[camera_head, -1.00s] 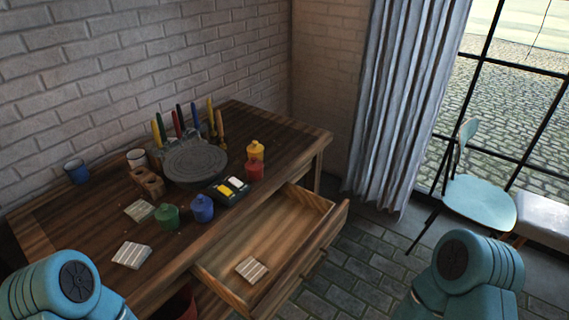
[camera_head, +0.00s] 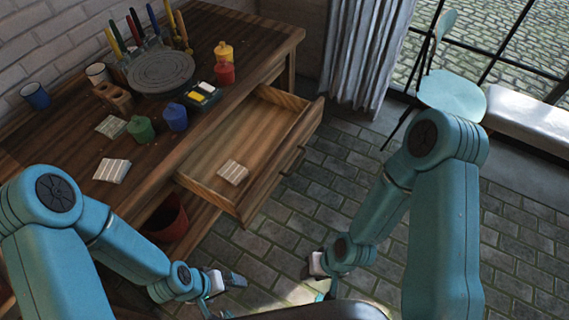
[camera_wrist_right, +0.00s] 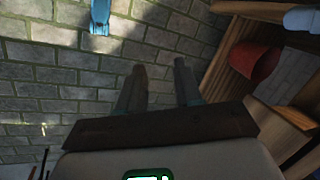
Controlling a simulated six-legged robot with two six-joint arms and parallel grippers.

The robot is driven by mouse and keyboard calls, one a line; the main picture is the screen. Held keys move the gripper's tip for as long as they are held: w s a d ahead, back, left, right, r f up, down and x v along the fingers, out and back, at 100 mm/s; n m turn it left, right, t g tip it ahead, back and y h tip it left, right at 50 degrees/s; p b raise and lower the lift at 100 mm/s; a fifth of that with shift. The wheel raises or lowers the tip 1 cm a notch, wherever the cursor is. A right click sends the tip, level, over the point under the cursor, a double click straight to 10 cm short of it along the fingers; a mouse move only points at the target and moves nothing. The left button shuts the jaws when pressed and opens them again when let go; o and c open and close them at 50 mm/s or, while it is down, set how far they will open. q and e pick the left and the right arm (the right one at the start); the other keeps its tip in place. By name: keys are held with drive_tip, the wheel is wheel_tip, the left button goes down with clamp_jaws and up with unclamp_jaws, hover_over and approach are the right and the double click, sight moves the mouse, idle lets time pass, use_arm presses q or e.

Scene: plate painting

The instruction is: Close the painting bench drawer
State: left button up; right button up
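The painting bench (camera_head: 70,135) is a dark wooden table against the brick wall. Its drawer (camera_head: 262,125) is pulled well out on the right side of the bench. A small striped pale block (camera_head: 233,172) lies inside the drawer. My left gripper (camera_head: 235,281) is low in front of the bench, apart from the drawer; its finger gap is not clear. My right gripper shows in the right wrist view (camera_wrist_right: 159,68) with its two fingers apart and nothing between them. In the head view its fingertips are hard to make out, low and apart from the drawer.
Paint pots, brushes, cups and a round turntable (camera_head: 160,70) stand on the bench top. A red bin (camera_head: 168,218) sits under the bench. A blue chair (camera_head: 452,95) and a white bench seat (camera_head: 530,122) are at the right. Paved floor (camera_head: 330,165) beside the drawer is clear.

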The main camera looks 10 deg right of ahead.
drive_tip(key=shift+d+f+m+b, duration=0.25)
drive_tip(key=shift+f+m+b, duration=0.05)
drive_tip(key=shift+f+b, duration=0.3)
clamp_jaws()
drive_tip(key=m+t+y+b, duration=1)
drive_tip(key=m+t+b, duration=0.1)
drive_tip(key=m+b, duration=1.35)
approach(281, 165)
drive_tip(key=shift+n, duration=0.55)
drive_tip(key=b+x, duration=0.3)
drive_tip(key=x, duration=0.3)
drive_tip(key=shift+w+a, duration=0.1)
drive_tip(key=shift+a, duration=0.25)
drive_tip(key=shift+r, duration=0.1)
drive_tip(key=shift+a, duration=0.1)
